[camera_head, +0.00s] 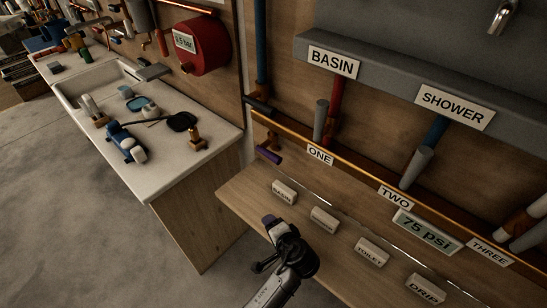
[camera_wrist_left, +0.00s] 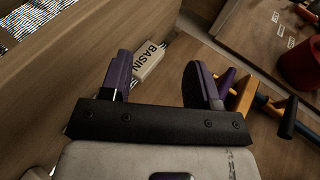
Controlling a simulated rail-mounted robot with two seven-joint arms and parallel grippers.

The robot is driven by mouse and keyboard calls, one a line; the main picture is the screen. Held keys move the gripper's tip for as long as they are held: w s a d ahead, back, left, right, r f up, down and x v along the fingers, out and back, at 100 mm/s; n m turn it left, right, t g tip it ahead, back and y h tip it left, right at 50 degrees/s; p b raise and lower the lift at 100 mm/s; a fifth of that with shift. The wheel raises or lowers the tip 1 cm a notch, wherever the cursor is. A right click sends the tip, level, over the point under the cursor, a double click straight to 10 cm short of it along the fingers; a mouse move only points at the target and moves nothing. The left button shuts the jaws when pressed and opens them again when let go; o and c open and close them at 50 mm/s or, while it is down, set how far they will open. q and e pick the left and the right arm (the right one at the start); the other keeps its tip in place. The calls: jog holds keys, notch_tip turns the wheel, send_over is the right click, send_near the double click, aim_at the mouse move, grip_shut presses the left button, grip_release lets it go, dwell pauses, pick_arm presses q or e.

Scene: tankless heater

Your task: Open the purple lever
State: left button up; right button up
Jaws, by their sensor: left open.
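The purple lever (camera_head: 268,155) sticks out from a brass fitting at the left end of the copper pipe, left of the ONE label. In the left wrist view the purple lever (camera_wrist_left: 227,82) shows just right of the right finger and partly behind it, by an orange-brass valve body (camera_wrist_left: 243,96). My left gripper (camera_head: 266,243) is open and empty, in front of the shelf and below the lever in the head view. In the left wrist view its two dark purple fingers (camera_wrist_left: 157,82) are spread wide, with the lever outside them. My right gripper is not in view.
A wooden shelf (camera_head: 240,192) under the pipes carries several label blocks, among them a BASIN block (camera_wrist_left: 149,60). Grey-handled valves stand above it. A sink counter (camera_head: 165,172) with tools is at left, and a red tank (camera_head: 205,45) hangs on the wall.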

aim_at(273, 156)
pick_arm(q)
jog(key=w+d+r+m+t+y, duration=0.2)
jog(key=w+d+r+m+t, duration=0.3)
jog(key=w+r, duration=0.5)
jog(key=shift+n, duration=0.6)
jog(key=b+x, duration=0.1)
jog(key=x, duration=0.2)
jog(key=b+x, duration=0.1)
jog(key=x, duration=0.3)
jog(key=r+b+x, duration=0.1)
jog(key=b+x, duration=0.1)
jog(key=x, duration=0.1)
jog(key=shift+w+a+f, duration=0.1)
jog(key=shift+a, duration=0.1)
jog(key=shift+b+x, duration=0.45)
jog(key=shift+x, duration=0.3)
jog(key=shift+c, duration=0.2)
grip_shut()
